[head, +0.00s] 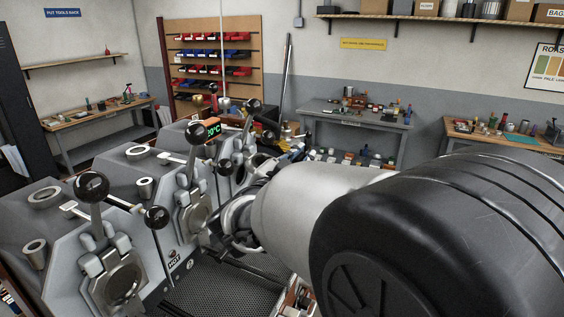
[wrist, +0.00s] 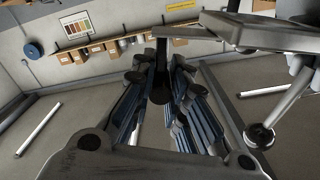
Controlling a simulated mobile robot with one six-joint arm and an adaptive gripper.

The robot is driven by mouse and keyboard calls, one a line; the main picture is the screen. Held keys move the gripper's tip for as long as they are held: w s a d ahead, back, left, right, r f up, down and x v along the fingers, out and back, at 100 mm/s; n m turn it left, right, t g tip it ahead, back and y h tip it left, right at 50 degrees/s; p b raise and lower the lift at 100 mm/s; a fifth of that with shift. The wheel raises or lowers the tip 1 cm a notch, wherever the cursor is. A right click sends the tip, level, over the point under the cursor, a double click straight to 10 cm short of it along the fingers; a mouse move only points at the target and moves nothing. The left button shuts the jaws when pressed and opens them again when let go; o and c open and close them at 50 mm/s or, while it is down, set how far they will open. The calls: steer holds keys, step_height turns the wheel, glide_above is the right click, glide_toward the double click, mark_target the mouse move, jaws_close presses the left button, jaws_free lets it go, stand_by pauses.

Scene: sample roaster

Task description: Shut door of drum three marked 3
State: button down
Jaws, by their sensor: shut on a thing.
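Three grey roaster drums stand in a row in the head view. The far drum (head: 224,172) has a lever with a black ball (head: 253,105); its door is largely hidden behind my arm, and I cannot read a number 3 on any drum. My gripper is mostly hidden there, beside the far and middle drums. In the wrist view my gripper (wrist: 160,100) has its blue-grey fingers closed around a dark, knob-like piece (wrist: 160,88). A metal lever with a black ball (wrist: 259,135) shows at the right, apart from the fingers.
The middle drum's door (head: 193,215) and the near drum's door (head: 120,283) face the same side, with black-ball levers standing out. A dark perforated tray (head: 215,290) lies below. Benches (head: 355,122) with clutter stand at the back.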

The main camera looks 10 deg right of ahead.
step_height(320, 180, down, 9)
steer(key=w+a+m+b, duration=0.1)
steer(key=m+b, duration=0.1)
steer(key=b, duration=0.4)
steer(key=shift+f+m, duration=0.2)
steer(key=shift+m, duration=0.2)
steer(key=shift+a, duration=0.15)
steer(key=c, duration=1.9)
jaws_free()
steer(key=o, duration=0.4)
steer(key=shift+c, duration=0.2)
steer(key=v, duration=1.2)
